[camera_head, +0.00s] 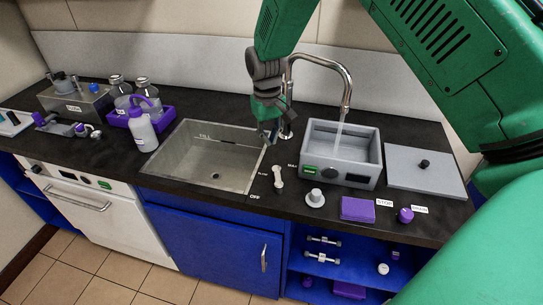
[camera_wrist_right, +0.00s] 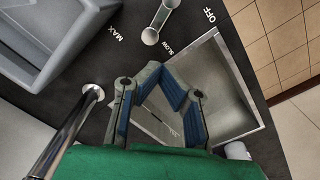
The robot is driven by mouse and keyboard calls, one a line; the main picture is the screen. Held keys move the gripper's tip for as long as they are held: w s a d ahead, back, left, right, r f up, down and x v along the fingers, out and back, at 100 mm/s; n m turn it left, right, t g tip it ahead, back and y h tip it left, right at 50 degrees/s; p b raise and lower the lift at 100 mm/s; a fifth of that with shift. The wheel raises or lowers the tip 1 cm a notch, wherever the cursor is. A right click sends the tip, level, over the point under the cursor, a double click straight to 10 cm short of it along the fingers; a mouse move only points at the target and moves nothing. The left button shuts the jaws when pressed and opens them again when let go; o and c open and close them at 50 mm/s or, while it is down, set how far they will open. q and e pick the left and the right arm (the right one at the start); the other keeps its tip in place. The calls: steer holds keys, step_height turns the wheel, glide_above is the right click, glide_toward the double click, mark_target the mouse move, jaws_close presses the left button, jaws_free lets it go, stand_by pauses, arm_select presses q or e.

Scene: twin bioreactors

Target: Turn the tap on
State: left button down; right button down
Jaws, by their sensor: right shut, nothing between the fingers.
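The chrome tap (camera_head: 346,82) stands behind the sink and arches over a grey box-shaped basin; part of its pipe shows in the wrist view (camera_wrist_right: 68,135). A pale streak that looks like water (camera_head: 339,135) hangs below its spout. The tap's small lever (camera_head: 278,178) is on the counter right of the sink, among the labels MAX, SLOW and OFF; it also shows in the wrist view (camera_wrist_right: 158,22). My right gripper (camera_head: 269,137) is shut and empty, above the sink's right rim, behind the lever and apart from it. My left gripper is out of view.
The steel sink (camera_head: 205,165) is empty. Bottles in a purple tray (camera_head: 162,124) stand left.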

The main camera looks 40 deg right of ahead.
mark_target(270, 179)
steer(key=w+a+f+n+h+b, duration=0.25)
steer(key=a+n, duration=0.45)
steer(key=n, duration=0.7)
steer(key=shift+g, duration=0.4)
steer(key=x, duration=0.8)
steer(key=shift+d+f, duration=0.15)
steer(key=shift+f, duration=0.2)
steer(key=d, duration=0.1)
steer(key=s+d+p, duration=0.1)
steer(key=shift+s+d+f, duration=0.2)
steer(key=shift+d+f, duration=0.05)
steer(key=shift+d, duration=0.05)
steer(key=shift+s+d, duration=0.3)
steer(key=shift+d, duration=0.15)
steer(key=shift+f, duration=0.1)
